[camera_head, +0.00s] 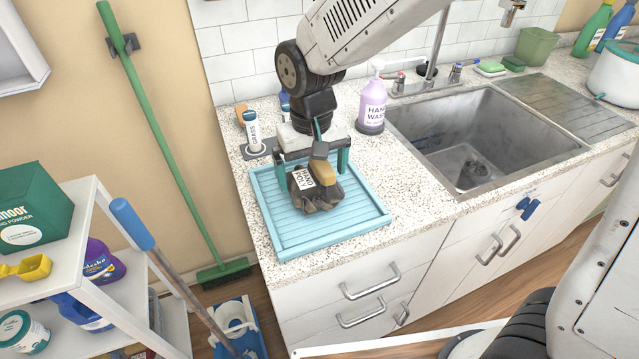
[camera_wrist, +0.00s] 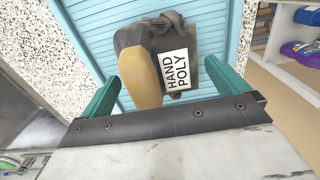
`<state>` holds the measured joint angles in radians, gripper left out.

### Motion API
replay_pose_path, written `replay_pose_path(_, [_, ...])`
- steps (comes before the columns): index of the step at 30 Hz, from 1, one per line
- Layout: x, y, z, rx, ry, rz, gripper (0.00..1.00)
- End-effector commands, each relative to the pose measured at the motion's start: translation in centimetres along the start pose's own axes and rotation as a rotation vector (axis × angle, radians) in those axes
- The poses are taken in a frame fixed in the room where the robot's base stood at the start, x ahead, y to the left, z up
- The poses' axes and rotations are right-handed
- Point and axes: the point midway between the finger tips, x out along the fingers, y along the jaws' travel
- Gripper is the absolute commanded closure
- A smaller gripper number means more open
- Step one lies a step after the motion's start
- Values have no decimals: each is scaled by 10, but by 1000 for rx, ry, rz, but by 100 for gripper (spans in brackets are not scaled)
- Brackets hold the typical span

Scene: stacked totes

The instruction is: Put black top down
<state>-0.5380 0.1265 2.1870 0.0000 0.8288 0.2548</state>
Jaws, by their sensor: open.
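The black top (camera_head: 326,198) is a crumpled dark bundle with a white "HAND POLY" label. It rests on the light blue ribbed tray (camera_head: 278,236) on the counter. A tan oblong piece lies against the bundle; I cannot tell whether it is part of it. The top also shows in the wrist view (camera_wrist: 134,42), beyond and between the fingers. My gripper (camera_head: 313,172) is open, its teal fingers apart on either side of the bundle, low over the tray. In the wrist view (camera_wrist: 162,72) I see no finger closed on the cloth.
A purple hand-wash bottle (camera_head: 372,105) stands right of my gripper, before the sink (camera_head: 450,123). A small bottle (camera_head: 253,128) stands at the left back. A shelf unit (camera_head: 130,285) is at the left. The tray's front and right parts are bare.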

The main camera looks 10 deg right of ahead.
Motion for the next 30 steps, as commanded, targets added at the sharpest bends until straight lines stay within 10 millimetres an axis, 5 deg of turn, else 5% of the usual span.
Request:
replay_pose_path(11, [13, 1, 0, 0, 1, 0, 1])
replay_pose_path(16, [13, 2, 0, 2, 1, 0, 48])
replay_pose_path(26, [12, 3, 0, 3, 1, 0, 57])
replay_pose_path(30, [5, 3, 0, 3, 3, -1, 77])
